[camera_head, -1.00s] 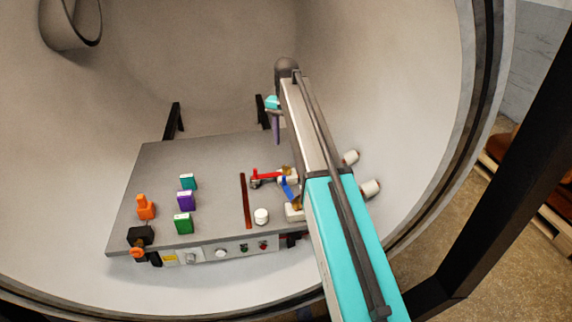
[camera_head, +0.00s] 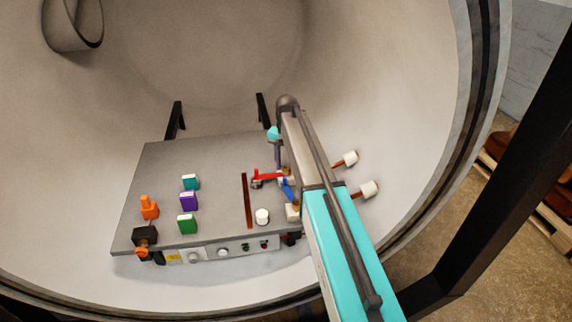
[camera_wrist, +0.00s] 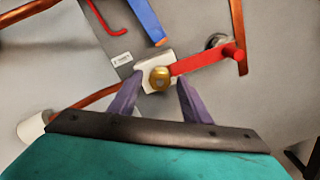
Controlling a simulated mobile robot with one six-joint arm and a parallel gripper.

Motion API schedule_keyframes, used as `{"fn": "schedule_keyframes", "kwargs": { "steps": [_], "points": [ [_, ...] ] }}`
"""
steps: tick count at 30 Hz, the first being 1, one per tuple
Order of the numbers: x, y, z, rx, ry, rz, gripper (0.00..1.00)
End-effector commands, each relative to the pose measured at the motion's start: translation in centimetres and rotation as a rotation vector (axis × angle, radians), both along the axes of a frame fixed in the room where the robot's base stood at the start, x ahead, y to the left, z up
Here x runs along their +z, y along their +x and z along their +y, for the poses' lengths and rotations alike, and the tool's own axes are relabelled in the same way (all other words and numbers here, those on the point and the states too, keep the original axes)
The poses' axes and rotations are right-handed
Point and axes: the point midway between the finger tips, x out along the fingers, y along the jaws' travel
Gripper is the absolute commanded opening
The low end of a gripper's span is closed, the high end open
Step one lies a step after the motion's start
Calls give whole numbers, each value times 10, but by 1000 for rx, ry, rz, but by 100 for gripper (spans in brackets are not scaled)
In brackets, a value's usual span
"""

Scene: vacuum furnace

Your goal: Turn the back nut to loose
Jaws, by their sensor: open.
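The back nut is a round brass nut (camera_wrist: 159,78) on a white block (camera_wrist: 144,67) in the wrist view, where a red lever handle (camera_wrist: 203,61) meets it. In the head view the red handle (camera_head: 268,175) lies near the back right of the grey panel, and my arm hides part of this valve. My gripper (camera_wrist: 157,92) is open, with its two purple fingers apart on either side of and just short of the nut in the wrist view. In the head view the fingers (camera_head: 277,156) point down just behind the red handle. I cannot tell whether they touch anything.
A blue handle (camera_head: 288,191) of the front valve lies close by and also shows in the wrist view (camera_wrist: 146,20). Copper pipes with white ends (camera_head: 369,189) stick out to the right. Coloured blocks, such as a purple one (camera_head: 189,201), stand on the left of the panel (camera_head: 150,180).

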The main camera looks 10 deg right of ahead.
Motion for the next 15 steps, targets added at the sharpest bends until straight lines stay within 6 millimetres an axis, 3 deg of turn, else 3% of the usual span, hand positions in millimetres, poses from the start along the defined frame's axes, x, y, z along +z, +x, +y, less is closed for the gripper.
{"fn": "schedule_keyframes", "kwargs": {
  "steps": [13,15],
  "points": [
    [-7,0,-1,-1,0,0,44],
    [-7,0,-1,-1,0,0,35]
  ]
}}
